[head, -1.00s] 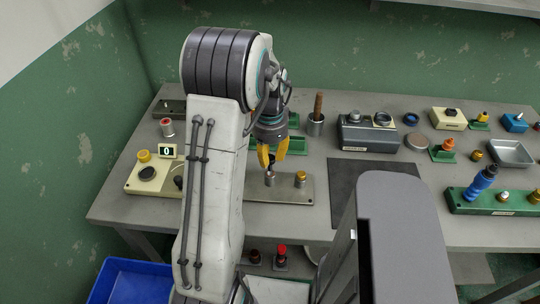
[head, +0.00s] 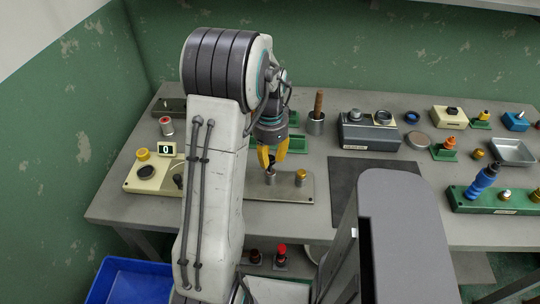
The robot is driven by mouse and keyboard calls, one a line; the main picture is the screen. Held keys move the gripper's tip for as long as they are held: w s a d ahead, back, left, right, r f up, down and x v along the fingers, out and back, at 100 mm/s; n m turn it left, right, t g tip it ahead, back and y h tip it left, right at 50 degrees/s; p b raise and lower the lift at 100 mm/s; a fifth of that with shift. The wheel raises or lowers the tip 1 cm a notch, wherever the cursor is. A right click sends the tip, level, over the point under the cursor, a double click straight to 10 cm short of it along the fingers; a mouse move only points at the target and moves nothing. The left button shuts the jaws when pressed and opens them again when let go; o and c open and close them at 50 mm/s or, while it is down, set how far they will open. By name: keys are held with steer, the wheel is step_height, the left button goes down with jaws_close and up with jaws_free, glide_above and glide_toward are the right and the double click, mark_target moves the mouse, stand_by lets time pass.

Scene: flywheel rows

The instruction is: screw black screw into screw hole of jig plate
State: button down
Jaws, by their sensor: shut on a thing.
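My gripper (head: 272,158) points down over the jig plate, its yellow fingers close together around the top of a small dark piece, the black screw (head: 271,163). The screw is upright and mostly hidden between the fingers. Just below it a grey metal post (head: 270,177) stands on the jig plate (head: 287,195). I cannot tell whether the screw's lower end is in the screw hole. A brass-topped post (head: 300,177) stands on the plate to the right.
A cream box with a yellow knob (head: 143,155) and a counter reading 0 (head: 166,149) stand left of the plate. A green tray (head: 298,144) and a cup with a brown handle (head: 316,124) are behind.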

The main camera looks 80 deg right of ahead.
mark_target(270, 158)
steer(key=shift+f+b, duration=1.4)
steer(key=shift+f, duration=0.4)
steer(key=c, duration=1)
jaws_free()
steer(key=shift+c, duration=0.2)
steer(key=shift+r, duration=0.1)
step_height(270, 158, up, 12)
steer(key=shift+f, duration=0.1)
